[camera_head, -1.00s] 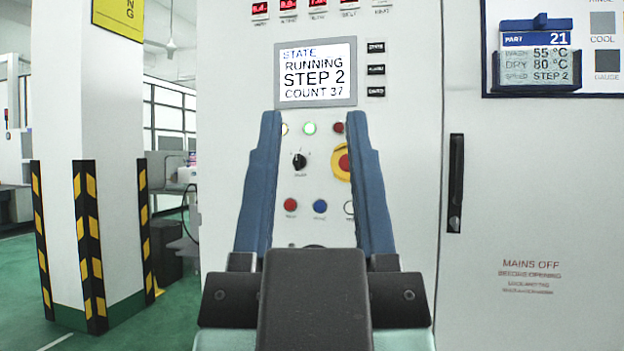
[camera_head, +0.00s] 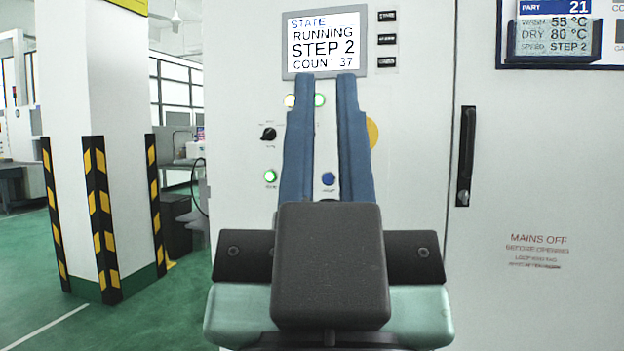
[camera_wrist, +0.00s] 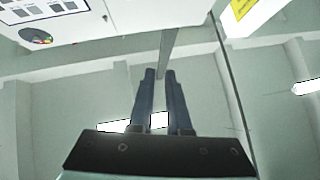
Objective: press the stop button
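The pale control panel (camera_head: 416,150) stands in front of me. My gripper (camera_head: 325,76) points up before it, its blue fingers parallel with a narrow gap and nothing visible between them. In the lower button row, a lit green button (camera_head: 270,177) shows left of the fingers and a blue button (camera_head: 328,179) shows in the gap. The red button seen earlier between them is hidden behind the left finger. Only the right edge of the yellow emergency-stop surround (camera_head: 373,132) shows; its red head is hidden behind the right finger. Button labels are too small to read. The fingers (camera_wrist: 160,75) also show in the wrist view.
A display (camera_head: 324,42) reads running, step 2, count 37. A black knob (camera_head: 268,134) sits left of the fingers. A dark door handle (camera_head: 466,155) is at right. A striped pillar (camera_head: 118,140) stands left above green floor. The wrist view mostly faces the ceiling.

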